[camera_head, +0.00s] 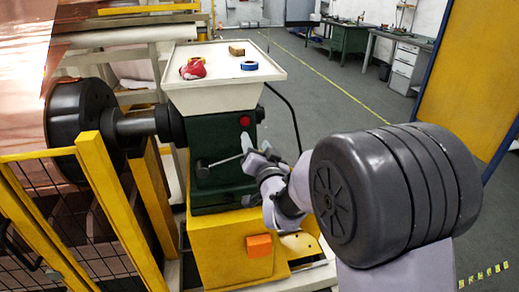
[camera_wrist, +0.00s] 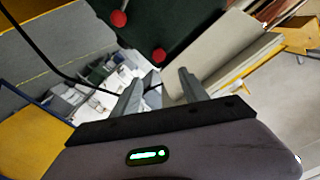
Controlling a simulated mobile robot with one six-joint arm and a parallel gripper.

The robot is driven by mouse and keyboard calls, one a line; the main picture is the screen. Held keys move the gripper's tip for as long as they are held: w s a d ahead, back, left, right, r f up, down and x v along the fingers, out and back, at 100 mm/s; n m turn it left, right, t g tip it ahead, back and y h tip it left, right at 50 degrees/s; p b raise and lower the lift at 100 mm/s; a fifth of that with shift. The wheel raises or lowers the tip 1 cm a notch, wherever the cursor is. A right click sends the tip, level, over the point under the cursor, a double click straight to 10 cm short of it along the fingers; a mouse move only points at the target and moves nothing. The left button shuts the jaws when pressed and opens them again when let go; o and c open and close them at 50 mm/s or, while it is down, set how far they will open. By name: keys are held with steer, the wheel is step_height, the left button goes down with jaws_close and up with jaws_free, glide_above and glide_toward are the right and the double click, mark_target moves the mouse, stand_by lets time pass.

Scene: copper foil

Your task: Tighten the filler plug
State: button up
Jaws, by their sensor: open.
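The green machine housing (camera_head: 215,140) stands on a yellow base, with a red round plug or button (camera_head: 244,121) on its upper front. In the wrist view two red round parts show on the dark green housing, one at the upper left (camera_wrist: 118,18) and one nearer my fingers (camera_wrist: 158,55). I cannot tell which is the filler plug. A lever with a thin rod (camera_head: 222,161) sticks out low on the housing's front. My gripper (camera_head: 258,150) is in front of the housing, below the red part. In the wrist view my gripper (camera_wrist: 160,90) is open, with nothing visible between its fingers.
A cream tray (camera_head: 187,100) on top holds a red cloth (camera_head: 192,69), a blue tape roll (camera_head: 249,66) and a small brown block (camera_head: 237,50). A yellow guard fence (camera_head: 100,180) and copper roll stand left. Open floor lies behind to the right.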

steer(key=v, duration=0.5)
steer(key=shift+w, duration=0.1)
steer(key=s+d+r+m+g+h, duration=0.2)
steer(key=s+d+g+h, duration=0.3)
steer(key=s+d, duration=0.75)
steer(key=s+f+g+y, duration=0.1)
steer(key=s+g, duration=0.2)
steer(key=s, duration=0.7)
steer(key=s+f+g+y, duration=0.1)
steer(key=s+f+g, duration=0.1)
steer(key=s, duration=0.9)
steer(key=shift+d+f+n+g, duration=0.15)
steer(key=shift+f+n+g, duration=0.15)
steer(key=shift+g, duration=0.5)
